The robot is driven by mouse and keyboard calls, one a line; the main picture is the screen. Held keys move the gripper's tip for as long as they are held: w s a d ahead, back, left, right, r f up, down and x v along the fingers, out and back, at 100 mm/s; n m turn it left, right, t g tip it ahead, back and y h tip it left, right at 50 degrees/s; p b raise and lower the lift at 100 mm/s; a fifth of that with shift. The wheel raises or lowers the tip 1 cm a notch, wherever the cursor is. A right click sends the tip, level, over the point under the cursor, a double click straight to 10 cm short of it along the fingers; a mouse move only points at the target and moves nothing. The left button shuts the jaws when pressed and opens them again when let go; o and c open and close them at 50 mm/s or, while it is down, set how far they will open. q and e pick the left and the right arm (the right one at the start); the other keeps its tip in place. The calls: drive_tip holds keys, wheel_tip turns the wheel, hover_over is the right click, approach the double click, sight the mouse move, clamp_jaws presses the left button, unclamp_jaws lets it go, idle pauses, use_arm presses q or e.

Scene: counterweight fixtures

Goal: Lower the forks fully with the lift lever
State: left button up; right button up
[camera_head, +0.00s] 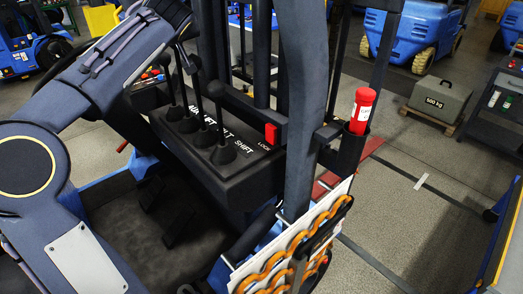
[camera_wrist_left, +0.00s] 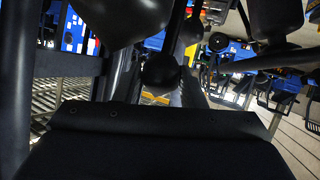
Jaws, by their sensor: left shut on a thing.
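A black control panel (camera_head: 245,168) carries several upright black levers with ball knobs, including a near lever (camera_head: 220,125). White lettering on it reads TILT, SHIFT and LOCK; the word to their left is partly covered. My left gripper (camera_head: 181,52) reaches down over the far-left levers and is shut on a lever; its fingertips are hard to make out. In the left wrist view a dark ball knob (camera_wrist_left: 160,72) sits in front of the gripper, with larger dark knobs close above. The forks cannot be made out. My right gripper is out of view.
A red block (camera_head: 271,133) sits beside the LOCK label. A dark post (camera_head: 305,110) rises right of the panel. A red bottle (camera_head: 362,110) stands in a holder beyond it. Pedals (camera_head: 165,210) lie on the floor below. A grey 500 kg weight (camera_head: 440,98) rests on a pallet farther off.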

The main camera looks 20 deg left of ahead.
use_arm(q)
drive_tip(key=shift+o, duration=0.2)
drive_tip(key=w+d+f+p, duration=0.1)
drive_tip(key=w+d+p, duration=0.1)
drive_tip(key=w, duration=0.5)
drive_tip(key=shift+w+d+f, duration=0.15)
drive_tip(key=shift+d+f, duration=0.05)
drive_tip(key=shift+d, duration=0.7)
drive_tip(key=shift+r, duration=0.15)
drive_tip(key=shift+s+a+b, duration=0.2)
drive_tip(key=shift+s+b, duration=0.1)
drive_tip(key=shift+s, duration=0.05)
drive_tip(key=s+a+b, duration=0.1)
drive_tip(key=s, duration=0.1)
drive_tip(key=s+a+b, duration=0.1)
drive_tip(key=s, duration=0.1)
drive_tip(key=s+a+r+b, duration=0.1)
drive_tip(key=s, duration=0.1)
drive_tip(key=shift+s+a, duration=0.15)
drive_tip(key=shift+s, duration=0.05)
drive_tip(key=shift+c, duration=0.2)
drive_tip(key=shift+s+a, duration=0.1)
drive_tip(key=shift+s, duration=0.1)
drive_tip(key=o, duration=0.8)
